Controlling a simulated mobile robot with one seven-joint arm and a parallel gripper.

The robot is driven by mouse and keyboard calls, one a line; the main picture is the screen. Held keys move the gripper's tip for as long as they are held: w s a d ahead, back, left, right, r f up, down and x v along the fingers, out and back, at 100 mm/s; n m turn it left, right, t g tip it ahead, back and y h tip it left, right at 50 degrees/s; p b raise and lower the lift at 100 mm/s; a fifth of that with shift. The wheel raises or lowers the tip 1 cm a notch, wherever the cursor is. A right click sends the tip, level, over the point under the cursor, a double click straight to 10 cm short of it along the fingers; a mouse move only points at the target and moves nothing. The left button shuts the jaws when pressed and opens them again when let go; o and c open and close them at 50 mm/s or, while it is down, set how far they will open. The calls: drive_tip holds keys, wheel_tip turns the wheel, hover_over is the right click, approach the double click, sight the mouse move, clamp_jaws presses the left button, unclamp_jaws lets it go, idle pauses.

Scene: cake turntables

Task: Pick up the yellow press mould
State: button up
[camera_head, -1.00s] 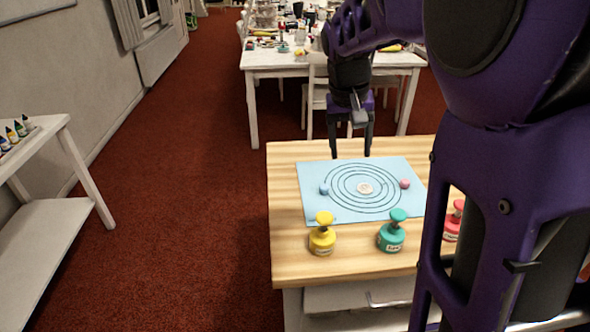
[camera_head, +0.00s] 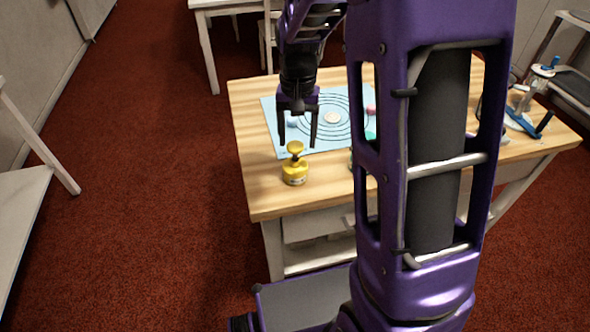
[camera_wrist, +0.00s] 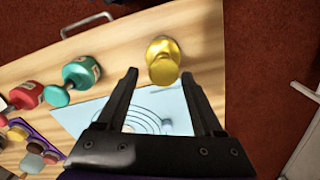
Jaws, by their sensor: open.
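The yellow press mould (camera_head: 295,167) stands upright on the wooden table, near its front left corner. It has a round base and a knob on top. My gripper (camera_head: 297,143) is open and empty, with its fingers pointing down at the mould's far side in the head view. In the wrist view, the yellow mould (camera_wrist: 163,62) lies just beyond the open fingertips (camera_wrist: 160,75), roughly midway between them. I see no contact, though the exact gap in height is hard to tell.
A light blue mat with dark rings (camera_head: 275,110) lies behind the mould. In the wrist view, a teal mould (camera_wrist: 82,72) and a red mould (camera_wrist: 28,95) stand left of the yellow one. The wooden table (camera_head: 255,190) is bare around the yellow mould.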

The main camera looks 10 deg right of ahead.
sight(295, 159)
drive_tip(key=shift+w+a+f+b, duration=0.1)
drive_tip(key=shift+f+b, duration=0.2)
drive_tip(key=shift+f, duration=1.25)
drive_tip(key=shift+a+f+b, duration=0.1)
drive_tip(key=shift+f+b, duration=0.15)
drive_tip(key=shift+f, duration=1.3)
clamp_jaws()
